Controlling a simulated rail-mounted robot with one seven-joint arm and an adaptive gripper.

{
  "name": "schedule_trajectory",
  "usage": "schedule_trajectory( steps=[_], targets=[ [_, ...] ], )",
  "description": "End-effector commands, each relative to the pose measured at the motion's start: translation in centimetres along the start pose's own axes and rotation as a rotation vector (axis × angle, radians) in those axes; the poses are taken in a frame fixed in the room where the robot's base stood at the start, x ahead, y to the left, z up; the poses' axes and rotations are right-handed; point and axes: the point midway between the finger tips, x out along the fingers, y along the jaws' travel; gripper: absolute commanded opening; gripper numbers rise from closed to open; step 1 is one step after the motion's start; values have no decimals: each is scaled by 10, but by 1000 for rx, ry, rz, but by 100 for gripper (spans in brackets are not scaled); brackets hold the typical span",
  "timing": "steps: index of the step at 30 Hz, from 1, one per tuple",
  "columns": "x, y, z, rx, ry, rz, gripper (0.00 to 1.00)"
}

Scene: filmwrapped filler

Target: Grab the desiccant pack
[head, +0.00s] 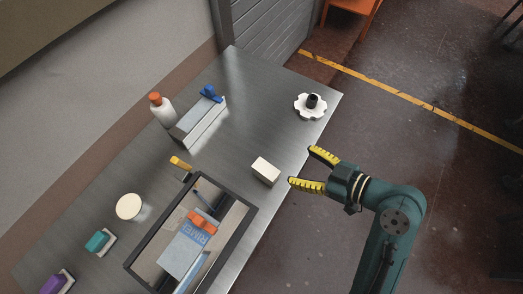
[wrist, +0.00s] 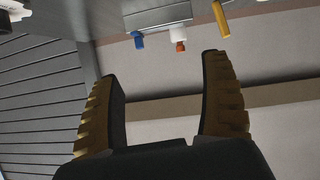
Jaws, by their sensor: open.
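No item is clearly labelled as the desiccant pack, so I cannot tell which it is. A small cream block (head: 265,171) lies on the metal table near its right edge. A pale blue-grey packet with blue print (head: 184,250) and an orange clip (head: 202,222) lies in the black-rimmed tray (head: 247,222).
A white bottle with an orange cap (head: 161,108), a yellow-handled tool (head: 181,163), a round cream-topped container (head: 129,206), and teal (head: 97,241) and purple (head: 55,283) items stand left. A white gear-shaped piece with a black knob (head: 311,104) is at the far right. Bare table (head: 257,122) lies between.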

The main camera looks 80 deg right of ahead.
Motion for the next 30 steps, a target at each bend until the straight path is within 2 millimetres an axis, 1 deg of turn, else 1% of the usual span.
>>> schedule_trajectory(
  steps=[1,3,6,8,11,20,27,30],
  targets=[
    [3,-5,54,39,3,13,79],
    [-2,-12,82,62,21,16,79],
    [-8,-19,100,76,47,21,79],
    [-9,-22,102,79,57,21,79],
    [-3,-22,100,76,62,18,79],
    [47,-23,97,74,60,13,79],
    [90,-21,94,76,59,15,79],
    [99,-20,92,77,60,20,79]
  ],
)
